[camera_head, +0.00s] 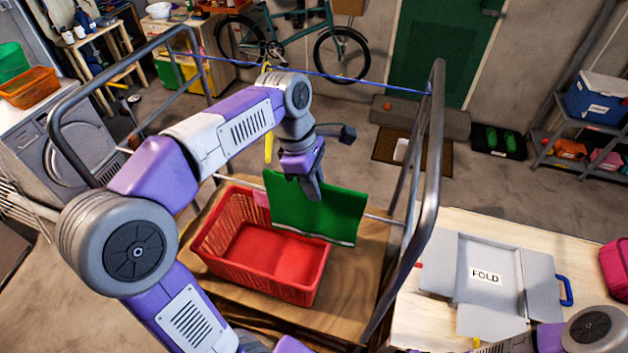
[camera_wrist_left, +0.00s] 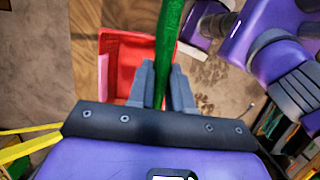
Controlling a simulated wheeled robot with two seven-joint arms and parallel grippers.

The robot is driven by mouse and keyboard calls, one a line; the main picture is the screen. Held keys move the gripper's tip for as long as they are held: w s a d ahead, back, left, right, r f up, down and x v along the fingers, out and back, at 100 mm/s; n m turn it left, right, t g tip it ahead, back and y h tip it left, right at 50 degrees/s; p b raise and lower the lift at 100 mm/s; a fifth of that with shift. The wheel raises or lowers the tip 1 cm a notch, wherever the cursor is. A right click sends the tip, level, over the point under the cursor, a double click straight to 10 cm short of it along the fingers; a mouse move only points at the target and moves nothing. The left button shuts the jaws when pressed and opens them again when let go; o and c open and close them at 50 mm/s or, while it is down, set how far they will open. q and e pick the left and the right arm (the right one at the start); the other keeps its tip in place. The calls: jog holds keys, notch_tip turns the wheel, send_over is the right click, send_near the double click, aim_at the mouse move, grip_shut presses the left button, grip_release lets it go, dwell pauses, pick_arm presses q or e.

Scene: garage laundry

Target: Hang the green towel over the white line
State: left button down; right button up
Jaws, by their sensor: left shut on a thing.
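The green towel (camera_head: 318,212) hangs spread out above the red basket's right side, its lower edge pale. My left gripper (camera_head: 312,188) is shut on the towel near its upper edge, pointing down. In the left wrist view the towel (camera_wrist_left: 168,45) runs as a narrow green band between the fingers (camera_wrist_left: 167,88). The white line (camera_head: 384,219) shows on both sides of the towel. The towel hides its middle, so I cannot tell whether the towel lies over it or in front of it. My right gripper is out of view; part of the right arm shows at lower right.
The red basket (camera_head: 218,238) stands on a wooden surface inside the grey metal rack (camera_head: 432,150). A pink piece (camera_head: 262,198) shows at the basket's rim. A blue line (camera_head: 385,84) spans the rack's far side. A grey folding board (camera_head: 489,262) lies on the right table.

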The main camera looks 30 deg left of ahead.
pick_arm(q)
jog(key=shift+f+b, duration=1.55)
jog(key=shift+f, duration=1.05)
jog(key=c, duration=1)
grip_release()
jog(key=shift+o, duration=0.2)
jog(key=p+v, duration=0.1)
jog(key=v, duration=0.6)
jog(key=shift+r, duration=0.35)
